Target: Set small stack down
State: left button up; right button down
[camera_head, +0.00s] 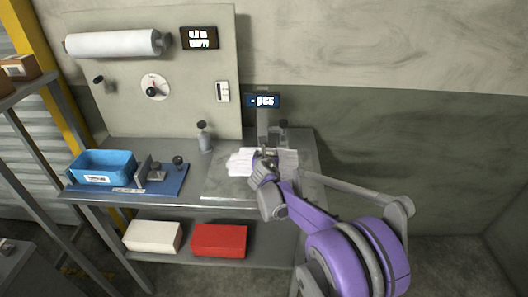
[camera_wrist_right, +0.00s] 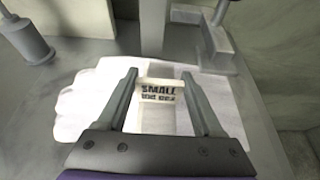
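The small stack (camera_head: 241,161) is a flat white pile shaped like gloves, low over the bench's pale plate. In the right wrist view the stack (camera_wrist_right: 88,107) spreads out on both sides of my fingers. A raised white band block (camera_wrist_right: 159,91) marked "SMALL" stands at its middle. My right gripper (camera_head: 266,154) is over the stack, and its fingertips (camera_wrist_right: 160,82) meet both sides of this block, shut on it. The stack looks flat, but its underside is hidden, so I cannot tell whether it touches the plate. My left gripper is not in view.
A post with a lit display (camera_head: 263,101) stands behind the stack. A blue bin (camera_head: 103,167) stands on a blue mat (camera_head: 171,184) further left. White and red boxes (camera_head: 219,240) sit on the lower shelf.

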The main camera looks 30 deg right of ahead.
jog(key=shift+s+a+f, duration=0.1)
jog(key=shift+s+a, duration=0.05)
jog(key=shift+a, duration=0.05)
jog(key=shift+s+a+r, duration=0.35)
jog(key=shift+s+a, duration=0.05)
jog(key=shift+s+r, duration=0.15)
jog(key=shift+s, duration=0.1)
jog(key=shift+d+f, duration=0.15)
jog(key=shift+f, duration=0.05)
jog(key=shift+c, duration=2.3)
grip_release()
jog(key=shift+w+d+f, duration=0.15)
jog(key=shift+w+f, duration=0.1)
jog(key=shift+f, duration=0.05)
jog(key=o, duration=0.4)
jog(key=shift+r, duration=0.15)
jog(key=shift+o, duration=0.2)
jog(key=shift+s, duration=0.1)
